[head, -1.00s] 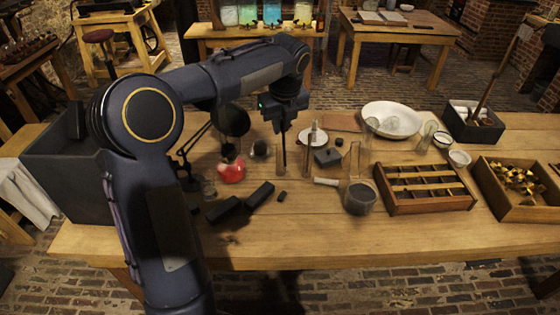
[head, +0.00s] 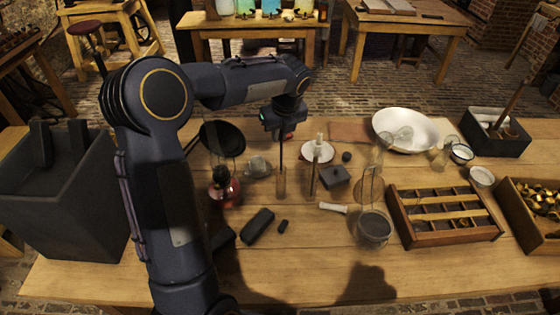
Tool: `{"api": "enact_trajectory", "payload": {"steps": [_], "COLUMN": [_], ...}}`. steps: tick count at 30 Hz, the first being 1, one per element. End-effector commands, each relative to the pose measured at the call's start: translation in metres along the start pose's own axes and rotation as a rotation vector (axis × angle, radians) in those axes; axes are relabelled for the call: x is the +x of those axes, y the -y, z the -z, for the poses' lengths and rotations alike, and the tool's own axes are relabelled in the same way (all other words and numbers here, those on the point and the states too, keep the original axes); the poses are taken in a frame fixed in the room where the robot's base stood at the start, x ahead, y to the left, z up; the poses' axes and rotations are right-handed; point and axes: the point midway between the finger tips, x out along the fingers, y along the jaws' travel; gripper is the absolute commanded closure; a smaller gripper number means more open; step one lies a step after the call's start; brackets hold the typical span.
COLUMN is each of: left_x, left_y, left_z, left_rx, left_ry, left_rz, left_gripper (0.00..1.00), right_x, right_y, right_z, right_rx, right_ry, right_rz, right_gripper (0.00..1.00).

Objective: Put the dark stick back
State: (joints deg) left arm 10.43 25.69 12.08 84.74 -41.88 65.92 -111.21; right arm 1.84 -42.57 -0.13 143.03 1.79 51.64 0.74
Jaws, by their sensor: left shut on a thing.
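My left gripper (head: 283,127) is shut on a dark stick (head: 281,150) and holds it upright, pointing down above the table. A small clear glass jar (head: 281,184) stands directly below the stick in the picture. The stick's lower end meets the jar's rim in view; I cannot tell whether it is inside, above or behind. Another upright thin brownish piece (head: 313,178) stands just to the right. My right gripper is not in view.
A lamp with red liquid (head: 224,187) and a dark round disc (head: 222,138) stand left. Dark blocks (head: 259,226) lie in front. A dark box (head: 335,177), a glass jar with dark contents (head: 374,228) and a wooden compartment tray (head: 447,238) are right. The front table edge is clear.

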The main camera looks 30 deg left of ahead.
Motion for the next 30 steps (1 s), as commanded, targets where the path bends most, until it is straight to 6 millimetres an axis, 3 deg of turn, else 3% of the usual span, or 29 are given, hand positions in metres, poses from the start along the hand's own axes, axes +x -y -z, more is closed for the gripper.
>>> {"api": "enact_trajectory", "payload": {"steps": [4, 11, 18, 30], "left_x": [0.033, 0.054, 0.088, 0.096], "left_y": [-0.001, 0.0, -0.001, 0.0], "left_z": [0.01, 0.015, 0.025, 0.027], "left_rx": [0.0, 0.0, 0.0, -0.001], "left_ry": [-0.003, -0.001, -0.003, 0.0], "left_rz": [-0.004, -0.001, -0.003, 0.0], "left_gripper": [1.0, 1.0, 1.0, 1.0], "right_x": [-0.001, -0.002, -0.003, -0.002], "right_y": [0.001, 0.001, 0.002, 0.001], "right_z": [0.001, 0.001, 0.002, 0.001], "right_rx": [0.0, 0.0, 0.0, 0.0], "right_ry": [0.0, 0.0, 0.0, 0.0], "right_rz": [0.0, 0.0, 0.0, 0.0], "right_gripper": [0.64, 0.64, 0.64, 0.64]}}
